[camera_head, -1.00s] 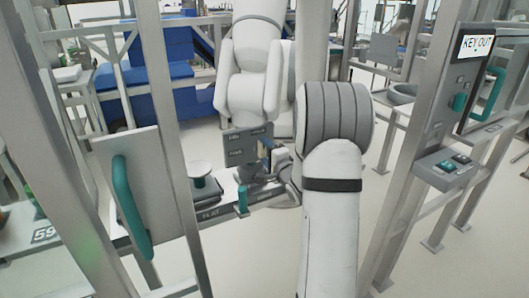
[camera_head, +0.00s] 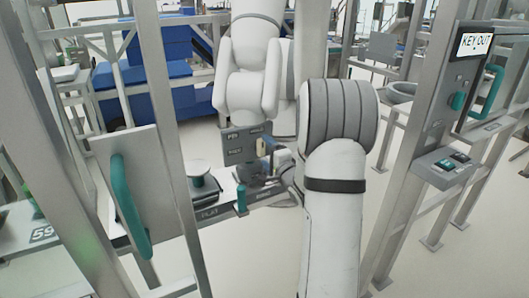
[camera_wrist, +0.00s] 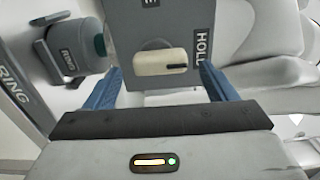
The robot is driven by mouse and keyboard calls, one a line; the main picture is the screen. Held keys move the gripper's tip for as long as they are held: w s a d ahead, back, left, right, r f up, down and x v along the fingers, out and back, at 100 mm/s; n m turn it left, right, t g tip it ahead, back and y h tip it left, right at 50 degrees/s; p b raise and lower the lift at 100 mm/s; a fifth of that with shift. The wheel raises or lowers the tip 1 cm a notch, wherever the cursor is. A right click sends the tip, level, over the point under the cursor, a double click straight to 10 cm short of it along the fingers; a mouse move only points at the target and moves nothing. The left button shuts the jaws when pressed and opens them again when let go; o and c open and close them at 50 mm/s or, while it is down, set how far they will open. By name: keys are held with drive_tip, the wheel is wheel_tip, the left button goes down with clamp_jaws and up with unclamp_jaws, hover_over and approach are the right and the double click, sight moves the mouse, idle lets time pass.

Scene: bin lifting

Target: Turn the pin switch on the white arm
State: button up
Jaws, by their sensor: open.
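The white arm (camera_head: 247,90) hangs in the middle of the head view, with a dark grey plate (camera_head: 240,149) at its lower end. On this plate sits the pin switch, a cream oblong knob (camera_wrist: 160,62), lying roughly crosswise in the wrist view with a dark mark at its right end. The plate carries the label HOLD beside the knob. The knob also shows small in the head view (camera_head: 262,147). My gripper (camera_wrist: 160,78) is open, its blue fingers on either side of the knob with gaps. Contact is not visible.
A dark cylinder labelled RING (camera_wrist: 70,50) is left in the wrist view. Metal posts with a teal-handled door (camera_head: 128,195) and a key panel (camera_head: 460,100) flank my arm.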

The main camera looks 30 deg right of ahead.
drive_tip(key=s, duration=0.6)
idle(0.4)
drive_tip(key=s+a+r+n+g+p, duration=0.2)
drive_tip(key=s+a+n+g, duration=0.5)
drive_tip(key=s, duration=0.6)
drive_tip(key=s+a+r+n+g+p, duration=0.3)
drive_tip(key=s+a+n+g, duration=0.5)
drive_tip(key=s+a, duration=0.5)
drive_tip(key=n, duration=0.2)
drive_tip(key=shift+s+r+n+h, duration=0.15)
drive_tip(key=shift+s+n+h, duration=0.15)
drive_tip(key=shift+s+n, duration=0.1)
drive_tip(key=shift+c, duration=0.6)
